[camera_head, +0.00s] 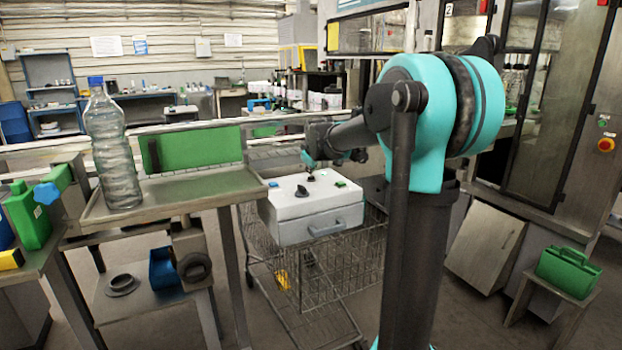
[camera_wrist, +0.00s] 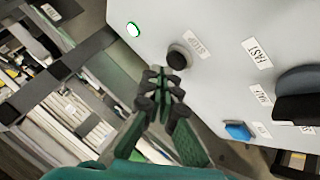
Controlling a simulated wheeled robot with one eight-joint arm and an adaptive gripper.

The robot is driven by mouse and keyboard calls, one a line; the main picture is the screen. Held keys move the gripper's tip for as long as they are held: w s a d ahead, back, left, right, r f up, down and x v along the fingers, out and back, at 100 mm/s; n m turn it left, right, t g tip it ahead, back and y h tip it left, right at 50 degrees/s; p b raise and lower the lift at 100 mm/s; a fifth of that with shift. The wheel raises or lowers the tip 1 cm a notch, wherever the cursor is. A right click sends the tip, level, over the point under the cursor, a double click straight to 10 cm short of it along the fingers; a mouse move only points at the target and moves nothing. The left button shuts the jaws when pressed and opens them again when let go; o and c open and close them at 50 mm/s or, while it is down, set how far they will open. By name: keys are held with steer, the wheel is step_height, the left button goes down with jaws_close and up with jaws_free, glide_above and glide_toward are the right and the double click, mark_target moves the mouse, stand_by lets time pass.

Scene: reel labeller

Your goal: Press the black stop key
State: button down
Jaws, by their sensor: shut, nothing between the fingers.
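The black stop key (camera_wrist: 180,55) is a round black button on the pale panel in the wrist view, beside a label that appears to read STOP. In the head view, a small dark spot (camera_head: 310,178) on top of the white box (camera_head: 318,212) seems to be this key, just below my gripper (camera_head: 309,163). In the wrist view, my gripper (camera_wrist: 163,82) is shut and empty. Its fingertips appear just below and left of the key. I cannot tell whether they touch the panel.
The box sits over a wire cart (camera_head: 330,280). A clear bottle (camera_head: 110,150) stands on the metal table (camera_head: 170,195) to the left.

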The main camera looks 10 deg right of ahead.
mark_target(311, 178)
steer(key=shift+f, duration=0.65)
stand_by(0.7)
steer(key=shift+r, duration=0.9)
steer(key=shift+r, duration=0.1)
steer(key=shift+r, duration=2.4)
